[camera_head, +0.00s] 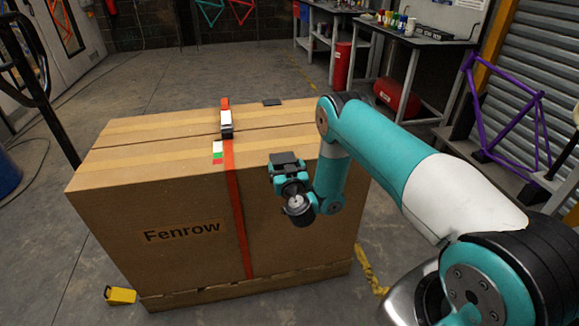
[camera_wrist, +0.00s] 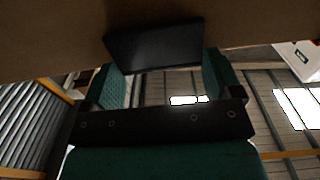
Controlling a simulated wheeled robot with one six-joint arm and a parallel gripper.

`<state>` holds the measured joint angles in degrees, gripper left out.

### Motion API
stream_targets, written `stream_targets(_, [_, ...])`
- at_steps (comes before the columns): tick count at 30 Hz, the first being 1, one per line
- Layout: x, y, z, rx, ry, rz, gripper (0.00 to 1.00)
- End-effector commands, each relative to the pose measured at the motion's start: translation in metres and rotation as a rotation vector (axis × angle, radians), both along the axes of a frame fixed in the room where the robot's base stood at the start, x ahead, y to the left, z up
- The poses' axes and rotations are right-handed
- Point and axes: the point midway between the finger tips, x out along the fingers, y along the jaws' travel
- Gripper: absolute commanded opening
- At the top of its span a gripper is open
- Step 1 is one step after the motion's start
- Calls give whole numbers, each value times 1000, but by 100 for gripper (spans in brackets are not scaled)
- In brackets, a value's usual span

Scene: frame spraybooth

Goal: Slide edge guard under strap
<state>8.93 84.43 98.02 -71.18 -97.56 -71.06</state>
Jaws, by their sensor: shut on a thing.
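A red strap (camera_head: 237,205) runs over the large cardboard box (camera_head: 150,215) and down its front face. Its buckle (camera_head: 226,124) sits on the box top. My gripper (camera_head: 290,180) is at the box's front top edge, to the right of the strap and apart from it. It is shut on a black edge guard (camera_head: 286,159). In the wrist view the edge guard (camera_wrist: 155,45) shows as a dark plate between the two teal fingers, against the brown cardboard. I cannot tell whether it touches the box. The guard's far side is hidden.
A green, white and red label (camera_head: 217,152) is beside the strap. A yellow object (camera_head: 120,295) lies on the floor at front left. Workbenches (camera_head: 425,42) and a purple frame (camera_head: 505,125) stand at right.

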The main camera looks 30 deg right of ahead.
Motion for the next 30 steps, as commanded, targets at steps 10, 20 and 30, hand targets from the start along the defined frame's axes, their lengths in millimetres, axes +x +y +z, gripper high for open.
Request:
stream_targets(10, [4, 15, 0, -1, -5, 2, 70])
stream_targets(20, [6, 24, 0, -1, -3, 2, 70])
stream_targets(30, [6, 24, 0, -1, -3, 2, 100])
